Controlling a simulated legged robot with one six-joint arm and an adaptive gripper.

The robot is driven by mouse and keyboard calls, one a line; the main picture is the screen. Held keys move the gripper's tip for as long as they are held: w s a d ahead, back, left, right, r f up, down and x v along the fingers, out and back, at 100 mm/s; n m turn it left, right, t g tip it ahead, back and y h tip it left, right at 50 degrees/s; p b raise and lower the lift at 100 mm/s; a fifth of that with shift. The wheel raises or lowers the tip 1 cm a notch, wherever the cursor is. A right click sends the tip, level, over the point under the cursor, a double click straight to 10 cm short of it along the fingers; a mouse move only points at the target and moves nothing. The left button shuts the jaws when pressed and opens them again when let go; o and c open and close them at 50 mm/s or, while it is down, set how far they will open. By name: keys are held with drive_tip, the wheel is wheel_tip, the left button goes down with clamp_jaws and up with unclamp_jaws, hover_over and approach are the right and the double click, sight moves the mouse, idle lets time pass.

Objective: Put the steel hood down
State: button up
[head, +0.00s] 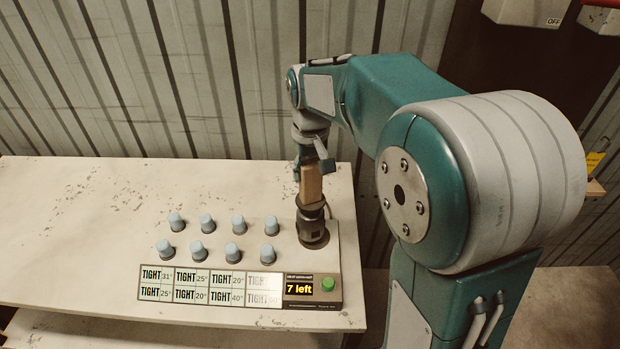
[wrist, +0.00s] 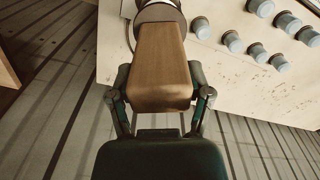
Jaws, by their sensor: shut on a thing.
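The steel hood (head: 311,211) shows as a dark metal piece with a tan wooden handle (head: 312,184) standing up from it. It is at the right end of the panel, over or on a dark round base (head: 314,238); I cannot tell whether it is seated. My gripper (head: 311,166) points down from above and is shut on the wooden handle. In the wrist view, my gripper (wrist: 159,82) has a finger on each side of the handle (wrist: 160,60). The hood's metal rim (wrist: 160,13) shows at the top edge, mostly cut off.
Several pale blue caps (head: 208,224) stand in two rows left of the hood. In front is a panel of TIGHT labels (head: 207,286), a display reading "7 left" (head: 299,289) and a green button (head: 328,284). The white table (head: 70,220) is clear at left.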

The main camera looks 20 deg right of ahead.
sight(319, 178)
drive_tip(key=shift+s+d+f, duration=0.1)
drive_tip(key=shift+d+f, duration=0.2)
drive_tip(key=shift+f, duration=0.25)
drive_tip(key=shift+d+f, duration=0.3)
drive_tip(key=shift+f, duration=0.2)
drive_tip(key=shift+d+f, duration=0.15)
drive_tip(key=shift+d, duration=0.15)
drive_tip(key=shift+a, duration=0.25)
drive_tip(key=o, duration=1.3)
drive_tip(key=shift+a+f, duration=0.1)
drive_tip(key=shift+a, duration=0.3)
drive_tip(key=shift+o, duration=0.2)
drive_tip(key=shift+d, duration=0.4)
wheel_tip(319, 178, up, 11)
drive_tip(key=shift+a+r, duration=0.15)
drive_tip(key=shift+r, duration=0.05)
drive_tip(key=shift+s+r, duration=0.1)
drive_tip(key=shift+r, duration=0.35)
drive_tip(key=s+f+t, duration=0.2)
drive_tip(key=s, duration=0.8)
drive_tip(key=s+f+m+t, duration=0.1)
drive_tip(key=s+f+t, duration=0.2)
drive_tip(key=s, duration=0.7)
drive_tip(key=shift+s+t, duration=0.3)
drive_tip(key=shift+s, duration=0.1)
